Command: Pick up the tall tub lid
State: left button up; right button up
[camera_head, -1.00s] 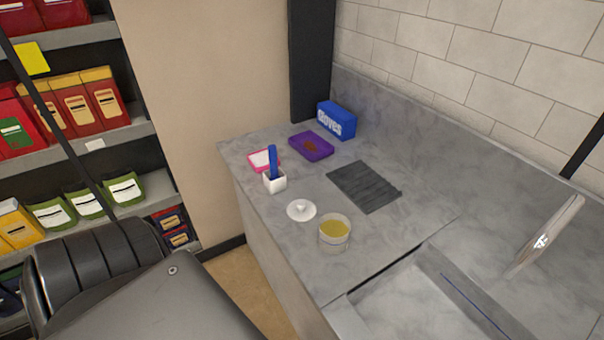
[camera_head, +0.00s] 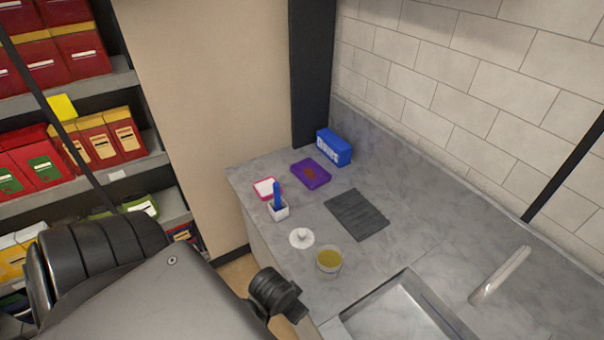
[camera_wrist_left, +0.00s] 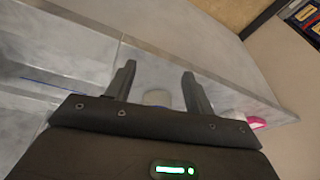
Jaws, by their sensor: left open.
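The lid (camera_head: 301,239) is a white disc with a small knob, lying flat on the grey counter in the head view. The tub (camera_head: 328,261), with yellow contents, stands open just to its right and nearer. My left arm comes in from the lower left, short of the counter's front edge; its fingers do not show in the head view. In the left wrist view my left gripper (camera_wrist_left: 158,82) is open and empty, its two fingers apart. A pale round thing (camera_wrist_left: 158,97) shows beyond and between them; I cannot tell whether it is tub or lid. My right gripper is not in view.
A white holder (camera_head: 278,211) with a blue item, a pink-rimmed tray (camera_head: 266,188), a purple box (camera_head: 311,173), a blue gloves box (camera_head: 334,147) and a dark ribbed mat (camera_head: 357,215) sit behind. A sink (camera_head: 345,318) and faucet (camera_head: 500,275) lie to the right.

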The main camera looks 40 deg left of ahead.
pick_arm(q)
jog(key=w+a, duration=0.1)
jog(key=w, duration=0.1)
jog(key=n+y, duration=0.3)
jog(key=n, duration=0.5)
send_near(302, 233)
jog(key=b+x, duration=0.3)
jog(key=x, duration=0.1)
jog(key=shift+s+d+f, duration=0.2)
jog(key=shift+s+d, duration=0.05)
jog(key=shift+s, duration=0.15)
jog(key=shift+w+a+f, duration=0.15)
jog(key=shift+w+f, duration=0.05)
jog(key=shift+f, duration=0.1)
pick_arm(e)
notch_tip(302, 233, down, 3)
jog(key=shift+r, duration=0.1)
